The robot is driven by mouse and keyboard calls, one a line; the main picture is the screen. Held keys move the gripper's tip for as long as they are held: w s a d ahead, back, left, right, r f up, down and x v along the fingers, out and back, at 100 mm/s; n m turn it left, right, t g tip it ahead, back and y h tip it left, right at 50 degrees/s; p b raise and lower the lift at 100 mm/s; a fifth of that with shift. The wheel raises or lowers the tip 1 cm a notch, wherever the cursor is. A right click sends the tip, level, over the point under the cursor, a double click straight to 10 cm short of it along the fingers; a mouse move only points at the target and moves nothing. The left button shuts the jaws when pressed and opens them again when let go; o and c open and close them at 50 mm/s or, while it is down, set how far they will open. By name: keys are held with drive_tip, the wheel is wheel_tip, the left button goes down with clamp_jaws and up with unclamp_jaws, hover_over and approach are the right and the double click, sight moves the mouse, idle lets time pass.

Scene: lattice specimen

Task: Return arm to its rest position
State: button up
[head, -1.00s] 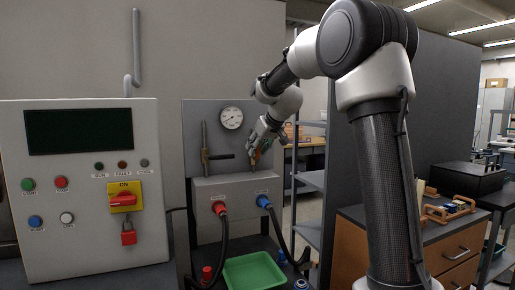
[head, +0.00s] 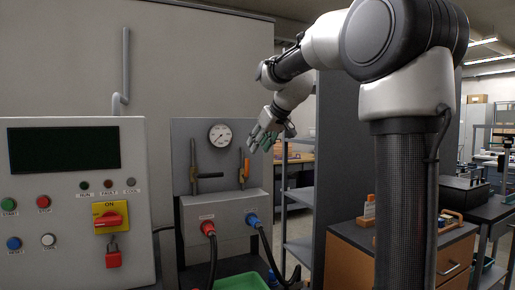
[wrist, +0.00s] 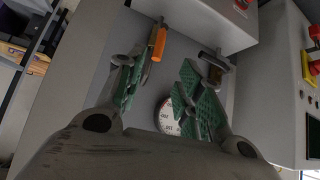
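My gripper (head: 262,143) is in the air in the head view, just right of the gauge panel and above the grey box with the hose fittings. In the wrist view my gripper (wrist: 160,88) shows its two green-padded fingers spread apart, with nothing held between them. An orange-handled valve (head: 246,168) stands upright on the panel, below and left of the gripper and apart from it. It also shows beyond the fingers in the wrist view (wrist: 157,44).
A control cabinet (head: 75,250) with a padlocked red switch (head: 112,220) stands left. The panel carries a gauge (head: 220,135) and a dark-handled valve (head: 208,175). Red (head: 208,228) and blue (head: 252,220) hose connectors sit below. A green tray (head: 241,283), metal shelf (head: 300,196) and wooden drawers (head: 445,262) are near.

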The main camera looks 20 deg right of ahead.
idle(0.5)
drive_tip(key=s+f+m+g, duration=0.2)
drive_tip(key=s+f+g, duration=0.1)
drive_tip(key=s+f, duration=0.85)
drive_tip(key=s, duration=0.5)
drive_tip(key=s+f+g+h, duration=0.1)
drive_tip(key=s+f, duration=0.3)
drive_tip(key=s, duration=0.5)
drive_tip(key=s+f, duration=0.4)
drive_tip(key=s, duration=0.6)
drive_tip(key=shift+g+h, duration=0.3)
